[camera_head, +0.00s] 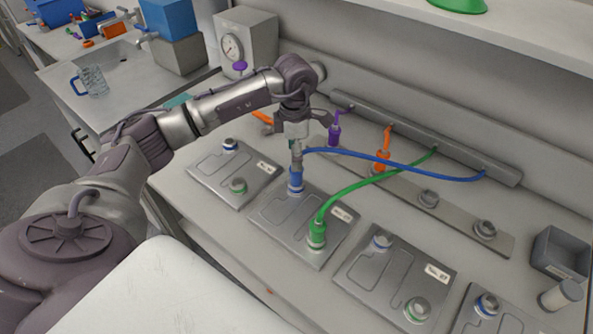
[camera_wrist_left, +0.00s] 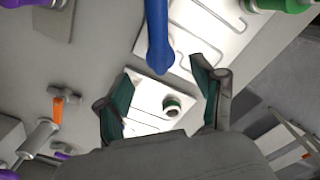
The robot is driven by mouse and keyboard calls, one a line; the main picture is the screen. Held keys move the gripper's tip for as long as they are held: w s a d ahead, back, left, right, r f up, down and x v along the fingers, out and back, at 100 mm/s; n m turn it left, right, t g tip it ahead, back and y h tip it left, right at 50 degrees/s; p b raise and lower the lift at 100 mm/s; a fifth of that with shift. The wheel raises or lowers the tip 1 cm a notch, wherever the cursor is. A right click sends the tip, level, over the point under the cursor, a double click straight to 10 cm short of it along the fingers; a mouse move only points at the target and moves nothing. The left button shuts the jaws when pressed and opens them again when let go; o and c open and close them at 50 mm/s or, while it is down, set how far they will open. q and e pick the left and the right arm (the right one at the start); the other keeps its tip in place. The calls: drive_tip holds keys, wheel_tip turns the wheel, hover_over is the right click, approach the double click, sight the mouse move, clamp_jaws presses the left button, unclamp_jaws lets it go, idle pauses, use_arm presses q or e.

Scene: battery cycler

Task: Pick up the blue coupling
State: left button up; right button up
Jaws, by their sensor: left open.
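The blue coupling (camera_head: 296,177) stands upright at the blue-ringed terminal of the second grey plate (camera_head: 270,212). A blue hose (camera_head: 400,165) runs from its top to the rail at the back right. My left gripper (camera_head: 296,158) points down just above the coupling, with its fingers partly hidden in the head view. In the left wrist view the gripper (camera_wrist_left: 161,68) is open, with a dark green-padded finger on each side. The blue coupling (camera_wrist_left: 157,48) shows between and just beyond the fingertips; I cannot tell whether they touch it. My right gripper is not in view.
A green coupling (camera_head: 317,233) with a green hose stands close by on the same plate. Purple (camera_head: 334,135) and orange (camera_head: 382,160) couplings stand on the strip behind. Other plates with ringed terminals lie left and right. A grey bin (camera_head: 560,254) is at the right.

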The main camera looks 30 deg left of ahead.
sight(296, 176)
use_arm(q)
drive_tip(key=shift+f, duration=0.75)
drive_tip(key=shift+f+p, duration=0.25)
drive_tip(key=shift+p, duration=0.15)
wheel_tip(296, 176, down, 4)
drive_tip(key=shift+d+r+p, duration=0.15)
drive_tip(key=shift+r+p, duration=0.05)
drive_tip(key=shift+p, duration=0.9)
drive_tip(key=shift+w+f, duration=0.1)
drive_tip(key=shift+f, duration=0.5)
clamp_jaws()
